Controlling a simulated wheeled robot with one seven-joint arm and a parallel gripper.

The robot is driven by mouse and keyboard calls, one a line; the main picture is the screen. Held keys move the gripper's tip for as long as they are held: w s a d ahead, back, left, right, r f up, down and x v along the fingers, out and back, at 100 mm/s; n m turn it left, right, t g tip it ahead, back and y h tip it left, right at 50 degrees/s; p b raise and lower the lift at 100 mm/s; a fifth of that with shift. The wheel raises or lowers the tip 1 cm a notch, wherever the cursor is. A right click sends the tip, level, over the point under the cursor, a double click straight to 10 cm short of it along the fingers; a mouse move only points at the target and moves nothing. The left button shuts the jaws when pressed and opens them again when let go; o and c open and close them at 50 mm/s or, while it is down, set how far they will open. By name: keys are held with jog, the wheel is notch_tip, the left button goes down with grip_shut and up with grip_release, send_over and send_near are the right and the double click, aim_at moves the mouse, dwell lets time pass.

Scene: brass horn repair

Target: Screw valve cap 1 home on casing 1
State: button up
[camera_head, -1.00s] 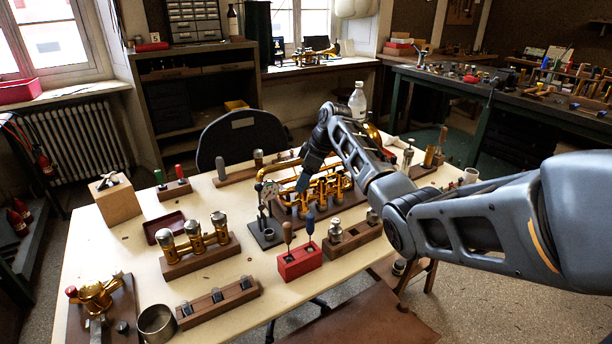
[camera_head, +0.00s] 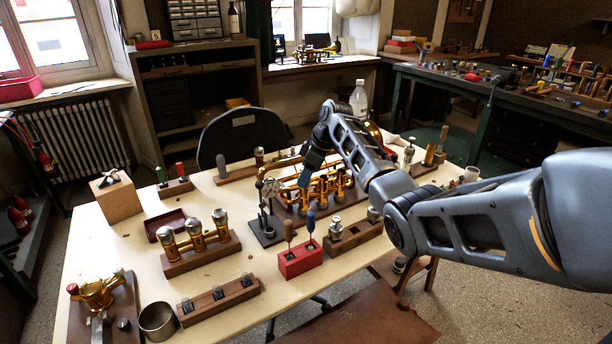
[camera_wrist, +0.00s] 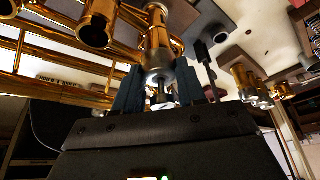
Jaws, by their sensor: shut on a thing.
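The brass horn (camera_head: 325,190) lies on a wooden stand on the cream table, its valve casings in a row. My gripper (camera_head: 308,172) is at the left end of the row in the head view, small and partly hidden by dark links. In the wrist view my gripper (camera_wrist: 160,92) has its dark fingers closed around a silvery valve cap (camera_wrist: 160,76) with a stem and button. The cap sits at the end of brass casing 1 (camera_wrist: 158,42), in line with it. The thread is too small to tell how far it is seated. Neighbouring casings (camera_wrist: 97,27) show open ends.
A red block (camera_head: 300,262) with two screwdrivers and a dark stand (camera_head: 266,232) with a slim upright are close in front of the horn. A wooden block (camera_head: 352,237) holds silver parts. A casing block (camera_head: 200,258) stands left. Brass tubes (camera_wrist: 40,55) run near my gripper.

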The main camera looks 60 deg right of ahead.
jog(key=shift+r+m+p, duration=0.1)
jog(key=shift+m+p, duration=0.5)
jog(key=shift+p, duration=0.2)
jog(key=shift+a+m+h+p, duration=0.1)
jog(key=shift+m+h+p, duration=0.6)
jog(key=shift+m+p, duration=0.4)
jog(key=shift+m+h, duration=0.3)
jog(key=shift+m, duration=0.5)
jog(key=shift+w+a+m+h, duration=0.15)
jog(key=shift+m+h, duration=0.25)
jog(key=shift+m, duration=0.7)
jog(key=m+h, duration=0.1)
jog(key=m, duration=0.2)
jog(key=shift+g, duration=0.3)
